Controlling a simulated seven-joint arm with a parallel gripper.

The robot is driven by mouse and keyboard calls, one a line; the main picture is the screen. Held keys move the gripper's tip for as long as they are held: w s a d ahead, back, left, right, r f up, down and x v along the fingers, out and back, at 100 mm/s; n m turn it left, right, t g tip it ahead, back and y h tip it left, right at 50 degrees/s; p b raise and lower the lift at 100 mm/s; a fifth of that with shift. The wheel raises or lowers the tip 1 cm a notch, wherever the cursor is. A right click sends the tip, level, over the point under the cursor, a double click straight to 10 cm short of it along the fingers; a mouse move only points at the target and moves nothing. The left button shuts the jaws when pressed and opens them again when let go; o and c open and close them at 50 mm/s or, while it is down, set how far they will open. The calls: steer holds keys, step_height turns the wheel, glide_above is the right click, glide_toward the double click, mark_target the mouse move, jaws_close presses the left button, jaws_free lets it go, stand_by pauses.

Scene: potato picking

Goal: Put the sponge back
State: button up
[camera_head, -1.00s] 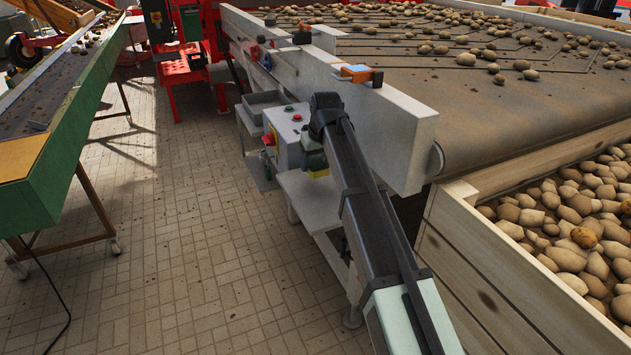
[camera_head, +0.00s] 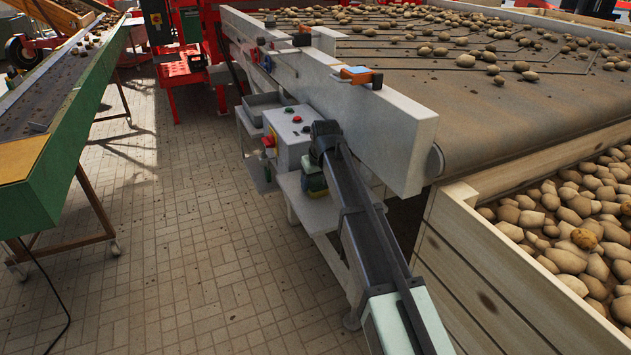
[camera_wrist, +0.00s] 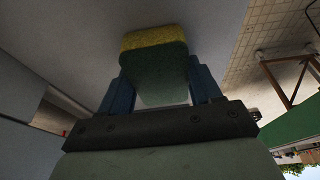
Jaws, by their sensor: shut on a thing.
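The sponge, yellow with a dark green side, shows in the wrist view (camera_wrist: 155,62) between the two blue fingers of my gripper (camera_wrist: 160,88). The fingers are shut on its sides. In the head view the gripper is low beside the control box, at the end of my dark arm, and the sponge (camera_head: 314,191) is mostly hidden there, with a bit of yellow at its lower edge. It is close above the grey shelf (camera_head: 312,212); I cannot tell whether it touches it.
The grey control box (camera_head: 290,130) with a red knob and buttons stands just left of my gripper. A grey tray (camera_head: 262,104) is behind it. The white machine side wall (camera_head: 400,140) rises on the right. A wooden crate (camera_head: 480,260) of potatoes stands at right.

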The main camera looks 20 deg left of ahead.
steer(key=o, duration=0.9)
steer(key=shift+o, duration=0.2)
steer(key=v, duration=1.2)
steer(key=shift+r, duration=0.15)
